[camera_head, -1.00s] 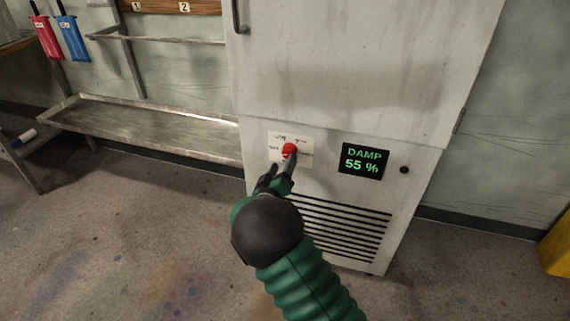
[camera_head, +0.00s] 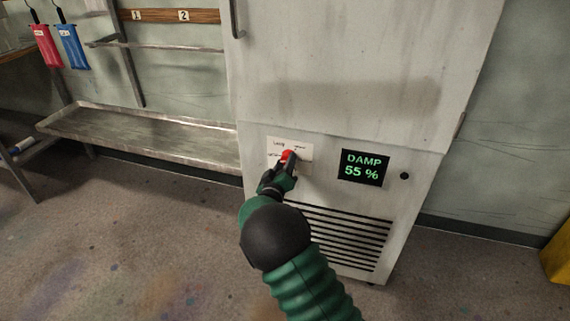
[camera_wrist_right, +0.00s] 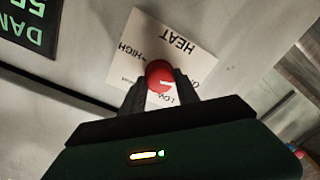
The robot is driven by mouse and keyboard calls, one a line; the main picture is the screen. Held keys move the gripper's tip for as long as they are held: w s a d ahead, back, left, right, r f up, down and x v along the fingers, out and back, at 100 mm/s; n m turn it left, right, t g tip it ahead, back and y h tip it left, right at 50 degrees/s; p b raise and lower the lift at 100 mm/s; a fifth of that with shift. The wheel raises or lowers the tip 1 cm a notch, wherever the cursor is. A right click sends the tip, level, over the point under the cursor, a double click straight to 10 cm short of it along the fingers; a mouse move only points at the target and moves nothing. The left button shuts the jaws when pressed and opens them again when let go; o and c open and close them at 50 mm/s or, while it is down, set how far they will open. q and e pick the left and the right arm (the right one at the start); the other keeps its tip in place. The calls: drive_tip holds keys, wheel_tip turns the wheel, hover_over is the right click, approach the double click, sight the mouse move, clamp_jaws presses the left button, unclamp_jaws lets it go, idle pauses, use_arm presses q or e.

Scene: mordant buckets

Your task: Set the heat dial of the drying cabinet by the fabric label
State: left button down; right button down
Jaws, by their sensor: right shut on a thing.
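The grey drying cabinet (camera_head: 340,80) stands against the wall, its door closed. On its lower front is a white plate (camera_head: 303,147) around the red heat dial (camera_head: 287,155). My right gripper (camera_head: 283,165) is shut on the dial. In the right wrist view the red dial (camera_wrist_right: 159,74) sits between the two dark fingers of the gripper (camera_wrist_right: 160,88). The plate (camera_wrist_right: 180,38) reads HEAT, HIGH and LOW there, upside down; other words are too small or covered. A small white mark shows on the dial. No fabric label is legible. My left gripper is out of view.
A black display (camera_head: 364,167) reads DAMP 55 %, with a black knob (camera_head: 404,176) to its right. Vent slots (camera_head: 335,235) lie below. A metal shelf (camera_head: 140,135) stands left, with red (camera_head: 46,46) and blue (camera_head: 72,46) hanging tags beyond. The floor in front is clear.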

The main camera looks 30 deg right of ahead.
drive_tip(key=shift+f+m, duration=0.1)
drive_tip(key=shift+m, duration=0.3)
drive_tip(key=shift+f+m+g+h+b, duration=0.15)
drive_tip(key=shift+m+b, duration=1.5)
drive_tip(key=shift+m, duration=2.95)
drive_tip(key=shift+f+m+g+h+b, duration=0.15)
drive_tip(key=shift+m+b, duration=1.5)
drive_tip(key=shift+m, duration=2.95)
drive_tip(key=shift+f+m+g+h+b, duration=0.15)
drive_tip(key=shift+m+b, duration=1.5)
drive_tip(key=shift+m, duration=2.95)
drive_tip(key=shift+s, duration=0.1)
